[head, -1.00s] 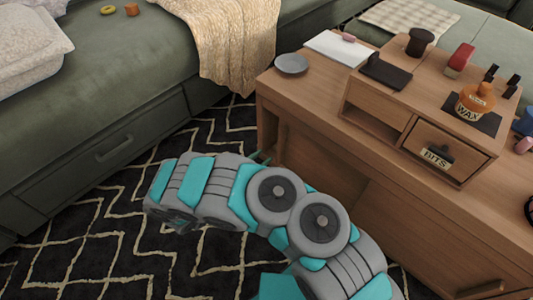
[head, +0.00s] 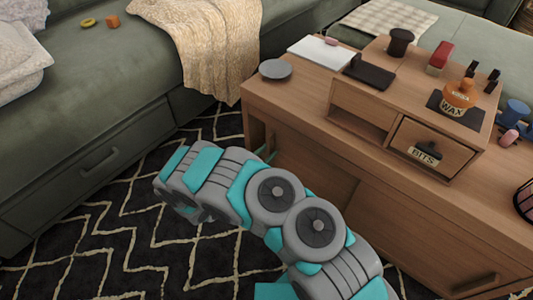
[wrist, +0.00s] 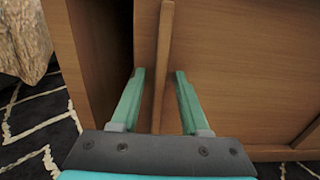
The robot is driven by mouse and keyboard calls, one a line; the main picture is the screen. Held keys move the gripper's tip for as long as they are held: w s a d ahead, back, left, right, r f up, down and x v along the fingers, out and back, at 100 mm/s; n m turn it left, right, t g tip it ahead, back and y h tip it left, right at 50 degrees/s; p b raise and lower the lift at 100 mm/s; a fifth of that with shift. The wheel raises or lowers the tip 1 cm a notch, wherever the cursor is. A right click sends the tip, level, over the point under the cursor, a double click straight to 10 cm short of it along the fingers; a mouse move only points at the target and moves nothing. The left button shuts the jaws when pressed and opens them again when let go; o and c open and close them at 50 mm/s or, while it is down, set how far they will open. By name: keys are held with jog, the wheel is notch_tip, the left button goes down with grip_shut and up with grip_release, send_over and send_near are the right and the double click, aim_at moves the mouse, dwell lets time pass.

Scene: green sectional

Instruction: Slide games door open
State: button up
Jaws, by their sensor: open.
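The games door is a plain wooden panel (wrist: 230,70) on the front of the wooden cabinet; it also shows in the head view (head: 315,185), partly behind my arm. Its handle (wrist: 162,65) is a long upright wooden bar near the door's left edge. My gripper (wrist: 158,85) is open, with one teal finger on each side of the bar. Gaps show between the bar and both fingers. A dark strip (wrist: 105,50) lies between the cabinet's left side and the door; I cannot tell how deep it goes. In the head view my fingers are mostly hidden behind my arm.
The cabinet top (head: 300,85) holds a grey dish (head: 275,69), a black tray and a raised box with a BITS drawer (head: 430,150). A green sofa (head: 100,110) stands to the left. Patterned rug (head: 110,240) covers the floor between them.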

grip_shut()
dwell(1.4)
